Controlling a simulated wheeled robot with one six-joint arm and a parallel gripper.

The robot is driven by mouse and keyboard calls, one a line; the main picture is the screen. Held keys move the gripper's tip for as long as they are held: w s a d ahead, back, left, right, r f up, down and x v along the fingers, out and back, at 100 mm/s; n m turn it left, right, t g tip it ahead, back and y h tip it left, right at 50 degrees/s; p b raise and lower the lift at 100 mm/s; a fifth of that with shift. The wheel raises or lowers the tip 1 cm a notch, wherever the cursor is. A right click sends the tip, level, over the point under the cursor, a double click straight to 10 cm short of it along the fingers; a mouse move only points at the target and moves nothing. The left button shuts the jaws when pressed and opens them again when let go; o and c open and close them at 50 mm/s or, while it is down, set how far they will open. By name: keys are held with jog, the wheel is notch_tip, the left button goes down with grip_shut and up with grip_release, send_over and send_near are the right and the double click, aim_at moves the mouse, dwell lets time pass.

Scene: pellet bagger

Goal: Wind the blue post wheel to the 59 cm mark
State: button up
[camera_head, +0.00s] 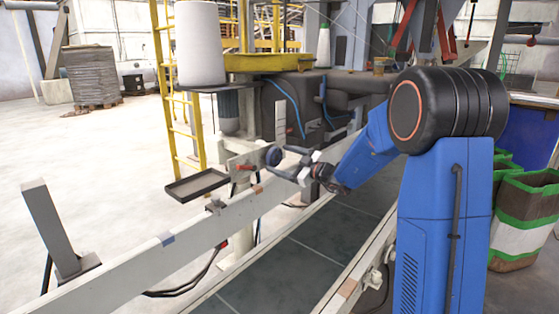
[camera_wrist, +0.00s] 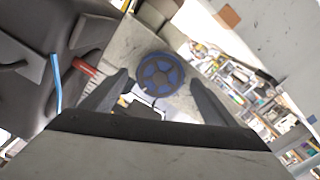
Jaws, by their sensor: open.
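In the head view the wheel (camera_head: 273,156) is small and dark, seen nearly edge-on beside the conveyor rail. My gripper (camera_head: 287,165) is open, its two fingers pointing at the wheel. In the wrist view my gripper (camera_wrist: 158,79) has one finger on each side of the wheel. I cannot tell whether either finger touches the rim. No centimetre scale or mark is readable in either view.
A red handle (camera_head: 243,168) sticks out left of the wheel; it also shows in the wrist view (camera_wrist: 87,67). A dark tray (camera_head: 197,186) stands beyond the white rail (camera_head: 130,262). The grey conveyor belt (camera_head: 290,262) is bare. A yellow ladder (camera_head: 172,95) stands behind.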

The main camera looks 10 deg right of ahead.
jog(key=v, duration=1.6)
jog(key=w+a+n, duration=0.3)
jog(key=w+n, duration=0.1)
jog(key=n, duration=0.6)
jog(key=w+a+n, duration=0.4)
jog(key=w+n, duration=0.1)
jog(key=n, duration=0.6)
jog(key=w+a+n, duration=0.3)
jog(key=w+n, duration=0.2)
jog(key=n, duration=0.6)
jog(key=shift+w+a+r, duration=0.15)
jog(key=shift+a+r, duration=0.05)
